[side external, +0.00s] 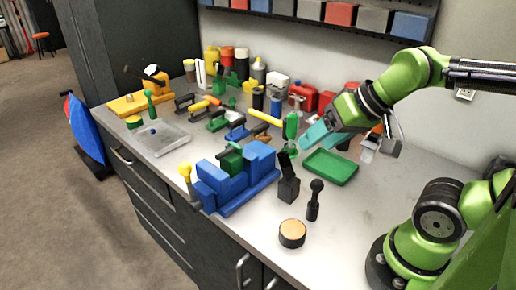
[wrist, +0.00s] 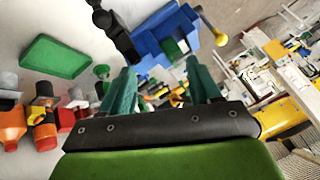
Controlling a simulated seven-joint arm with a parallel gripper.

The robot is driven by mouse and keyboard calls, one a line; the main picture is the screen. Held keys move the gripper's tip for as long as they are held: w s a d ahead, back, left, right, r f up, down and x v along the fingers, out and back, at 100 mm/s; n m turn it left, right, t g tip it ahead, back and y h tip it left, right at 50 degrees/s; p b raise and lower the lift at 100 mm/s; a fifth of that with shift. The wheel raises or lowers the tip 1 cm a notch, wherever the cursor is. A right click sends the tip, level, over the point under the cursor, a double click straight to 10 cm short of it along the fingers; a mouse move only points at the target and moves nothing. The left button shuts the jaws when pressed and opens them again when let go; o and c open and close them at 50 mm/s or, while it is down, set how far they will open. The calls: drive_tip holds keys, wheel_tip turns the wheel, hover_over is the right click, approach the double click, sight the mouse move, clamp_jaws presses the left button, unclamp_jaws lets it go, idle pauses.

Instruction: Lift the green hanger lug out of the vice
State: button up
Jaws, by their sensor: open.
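The green hanger lug (side external: 231,159) sits between the jaws of the blue vice (side external: 212,190) on the bench; its lower part is hidden by the vice. The wrist view also shows the lug (wrist: 172,50) as a small green piece in the blue vice (wrist: 148,43), beyond my fingertips. My gripper (side external: 308,139) has teal fingers and is up to the right of the vice, apart from it. In the wrist view my gripper (wrist: 162,72) shows its two fingers spread with nothing held between them.
A black upright tool (side external: 288,188) and a green-handled tool (side external: 291,128) stand between my gripper and the vice. A green tray (side external: 330,167), a black knob-topped post (side external: 315,200) and a round tin (side external: 292,234) are nearby.

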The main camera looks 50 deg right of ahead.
drive_tip(key=shift+o, duration=0.4)
drive_tip(key=shift+o, duration=1.2)
drive_tip(key=shift+f, duration=0.15)
drive_tip(key=r+m+g+h, duration=0.2)
drive_tip(key=m+g, duration=0.5)
drive_tip(key=m, duration=0.7)
hover_over(230, 147)
wheel_tip(230, 147, down, 16)
drive_tip(key=shift+s, duration=0.1)
drive_tip(key=shift+c, duration=0.4)
